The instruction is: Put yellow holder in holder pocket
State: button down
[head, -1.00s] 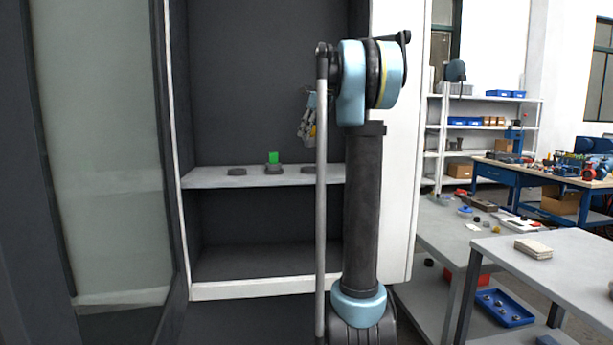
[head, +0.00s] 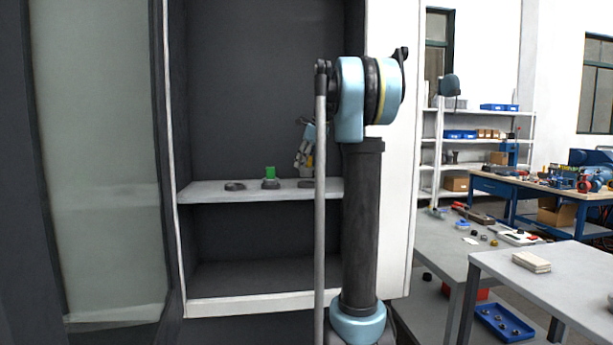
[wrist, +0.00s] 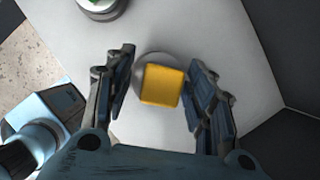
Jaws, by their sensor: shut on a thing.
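The yellow holder (wrist: 161,85) shows in the wrist view as a rounded square block between the fingers of my gripper (wrist: 160,88). In the head view my gripper (head: 305,150) is just above the shelf, partly hidden by my arm. A dark round base (head: 306,183) lies on the shelf below it, partly covered by my arm. The holder is hardly visible there.
The shelf (head: 205,192) also carries an empty-looking dark round base (head: 235,186) at left and a green holder (head: 270,172) in a base in the middle. Cabinet walls enclose the shelf. Tables (head: 560,265) stand at right.

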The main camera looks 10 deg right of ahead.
aim_at(307, 171)
jog(key=shift+f, duration=1.95)
jog(key=c, duration=0.7)
grip_release()
jog(key=v, duration=1.2)
jog(key=s+a+f+n+h, duration=0.1)
jog(key=s+f+n, duration=0.8)
jog(key=s+f, duration=0.4)
jog(key=s+a+f+n+h, duration=0.1)
jog(key=s+f+n, duration=0.8)
jog(key=s+f, duration=0.5)
jog(key=s+a+f+n+g+h, duration=0.1)
jog(key=s+f+n, duration=0.8)
jog(key=s+f, duration=0.5)
jog(key=shift+a+f, duration=0.1)
jog(key=shift+f, duration=0.9)
